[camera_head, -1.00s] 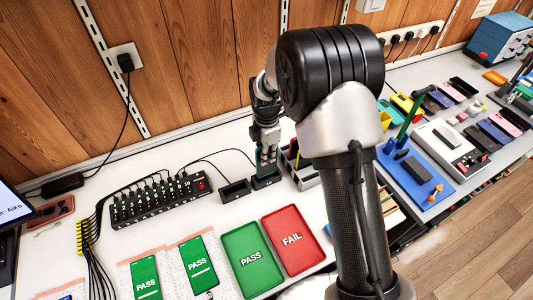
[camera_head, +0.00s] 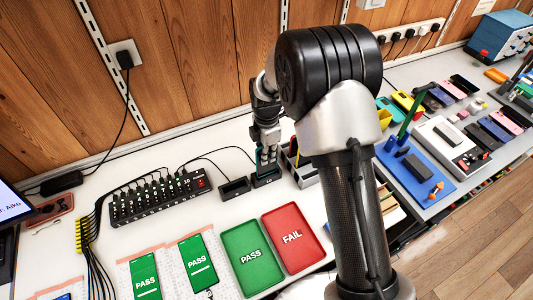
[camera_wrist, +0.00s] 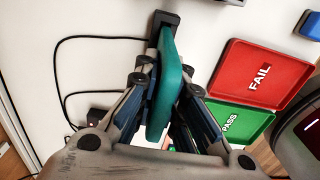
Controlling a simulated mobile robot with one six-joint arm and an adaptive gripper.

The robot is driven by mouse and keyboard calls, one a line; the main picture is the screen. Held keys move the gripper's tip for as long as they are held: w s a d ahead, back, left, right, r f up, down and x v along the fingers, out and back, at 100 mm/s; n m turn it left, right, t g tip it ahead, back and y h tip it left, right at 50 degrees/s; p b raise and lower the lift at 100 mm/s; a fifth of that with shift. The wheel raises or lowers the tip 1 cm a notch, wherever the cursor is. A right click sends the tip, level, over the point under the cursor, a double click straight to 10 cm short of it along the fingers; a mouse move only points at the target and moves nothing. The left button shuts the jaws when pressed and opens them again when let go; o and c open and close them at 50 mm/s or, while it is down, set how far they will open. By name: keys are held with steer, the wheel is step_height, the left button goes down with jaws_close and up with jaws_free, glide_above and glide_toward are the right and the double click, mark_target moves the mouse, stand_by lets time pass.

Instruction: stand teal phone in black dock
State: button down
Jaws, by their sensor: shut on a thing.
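The teal phone (camera_wrist: 168,85) is between the fingers of my gripper (camera_wrist: 167,80) in the wrist view, seen nearly edge-on. My gripper is shut on it. The phone's far end meets the black dock (camera_wrist: 168,17) in the wrist view; I cannot tell whether it is fully seated. In the head view my gripper (camera_head: 266,153) points down directly over the black dock (camera_head: 265,177), and its fingers hide most of the phone.
A second black dock (camera_head: 234,188) stands just left. A green PASS tray (camera_head: 252,258) and a red FAIL tray (camera_head: 293,238) lie in front. A black charging hub (camera_head: 160,199) with cables is at left. A grey organiser (camera_head: 304,174) stands close on the right.

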steer(key=shift+f, duration=0.15)
steer(key=shift+f+b, duration=0.35)
steer(key=shift+f, duration=0.2)
stand_by(0.6)
steer(key=shift+f+b, duration=0.35)
steer(key=shift+f, duration=0.3)
steer(key=c, duration=1.6)
jaws_free()
steer(key=shift+r, duration=0.15)
